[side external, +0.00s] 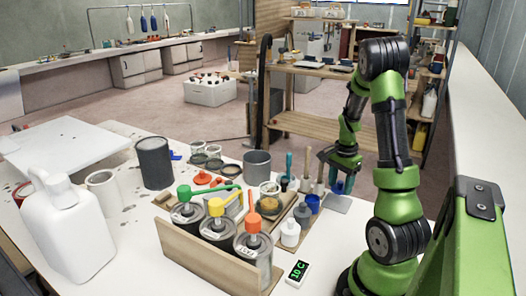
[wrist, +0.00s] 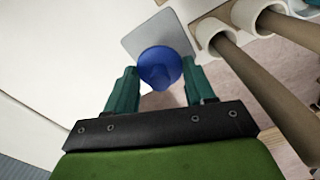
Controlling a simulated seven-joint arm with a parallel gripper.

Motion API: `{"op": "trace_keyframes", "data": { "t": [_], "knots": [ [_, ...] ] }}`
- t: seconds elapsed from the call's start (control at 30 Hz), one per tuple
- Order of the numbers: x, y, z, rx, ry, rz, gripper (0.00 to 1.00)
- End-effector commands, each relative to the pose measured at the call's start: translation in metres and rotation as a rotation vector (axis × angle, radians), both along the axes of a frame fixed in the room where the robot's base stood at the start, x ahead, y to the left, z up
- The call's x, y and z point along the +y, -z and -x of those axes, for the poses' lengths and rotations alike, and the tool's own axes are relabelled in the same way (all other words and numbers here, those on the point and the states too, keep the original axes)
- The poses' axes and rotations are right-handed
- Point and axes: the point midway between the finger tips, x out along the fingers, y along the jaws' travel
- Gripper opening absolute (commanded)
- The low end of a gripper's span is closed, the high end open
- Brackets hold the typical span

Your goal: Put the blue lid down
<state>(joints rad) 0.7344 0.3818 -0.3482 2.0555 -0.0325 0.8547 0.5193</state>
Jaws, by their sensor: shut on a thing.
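My gripper (wrist: 160,80) is shut on the blue lid (wrist: 160,68), which shows as a round blue shape between the two teal fingers in the wrist view. A flat grey plate (wrist: 150,32) lies beyond and under the lid there. In the side view my gripper (side external: 341,184) points down over the grey plate (side external: 336,204) at the right end of the bench. The lid is mostly hidden by the fingers in that view. I cannot tell whether the lid touches the plate.
Upright wooden-handled tools (side external: 307,172) in a holder stand close left of my gripper. A small blue cup (side external: 312,203) and a white bottle (side external: 290,233) are nearby. A wooden rack (side external: 203,258) holds cans with coloured tops. A digital display (side external: 298,272) sits in front.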

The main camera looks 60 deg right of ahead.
Motion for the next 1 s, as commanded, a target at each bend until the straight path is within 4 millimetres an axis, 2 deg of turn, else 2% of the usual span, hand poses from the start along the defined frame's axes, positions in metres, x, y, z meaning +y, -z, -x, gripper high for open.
{"op": "trace_keyframes", "data": {
  "t": [0.27,0.67,0.7,0.77,1.0],
  "knots": [
    [0.001,0.037,0.001,0.001,0.002,-0.002,0.25],
    [0.000,0.042,0.000,0.000,0.002,0.000,0.25],
    [0.000,0.043,0.000,0.000,0.002,0.000,0.55],
    [0.000,0.042,0.000,0.000,0.002,0.000,0.64],
    [0.000,0.042,0.000,0.000,0.002,0.000,0.64]
  ]
}}
